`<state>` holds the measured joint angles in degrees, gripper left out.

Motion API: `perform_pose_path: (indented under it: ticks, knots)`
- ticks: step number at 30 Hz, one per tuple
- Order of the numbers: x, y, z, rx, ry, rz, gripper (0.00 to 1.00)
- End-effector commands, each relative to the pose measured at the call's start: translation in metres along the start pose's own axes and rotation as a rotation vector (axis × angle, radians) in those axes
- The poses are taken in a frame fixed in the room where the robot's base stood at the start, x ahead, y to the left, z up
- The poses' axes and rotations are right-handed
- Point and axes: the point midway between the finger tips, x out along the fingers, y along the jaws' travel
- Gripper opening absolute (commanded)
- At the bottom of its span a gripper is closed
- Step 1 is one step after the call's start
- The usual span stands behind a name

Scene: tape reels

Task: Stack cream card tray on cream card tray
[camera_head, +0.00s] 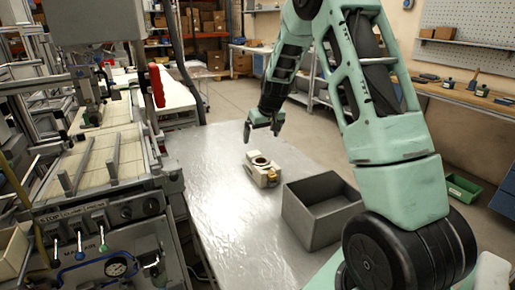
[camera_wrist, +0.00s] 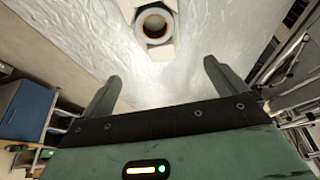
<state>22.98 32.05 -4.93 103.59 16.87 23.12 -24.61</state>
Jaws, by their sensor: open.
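A cream card tray (camera_head: 250,160) lies on the metal-topped table, with a dark-holed ring, apparently a tape reel, on it and a small tan piece at its right corner. I cannot tell whether more than one tray is there. In the wrist view the cream tray (camera_wrist: 161,51) is cut off by the top edge, with the round reel (camera_wrist: 155,25) on it. My gripper (camera_head: 261,130) is above the table, beyond the tray in the head view. In the wrist view my gripper (camera_wrist: 163,72) is open and empty, its fingers apart and clear of the tray.
A grey open box (camera_head: 308,222) stands on the table to the right of the tray, near my arm. A machine with rails and a control panel (camera_head: 110,215) borders the table on the left.

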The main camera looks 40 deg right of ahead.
Motion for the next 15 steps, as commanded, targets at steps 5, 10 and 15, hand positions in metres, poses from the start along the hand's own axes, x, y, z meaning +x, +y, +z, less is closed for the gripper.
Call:
perform_pose_path:
  ticks: [5, 10, 15]
  knots:
    - [-0.004, -0.001, 0.0, -0.002, -0.001, -0.001, 0.97]
    - [-0.017, -0.052, 0.01, -0.054, -0.019, -0.052, 0.97]
    - [-0.059, -0.18, 0.064, -0.214, -0.09, -0.175, 0.97]
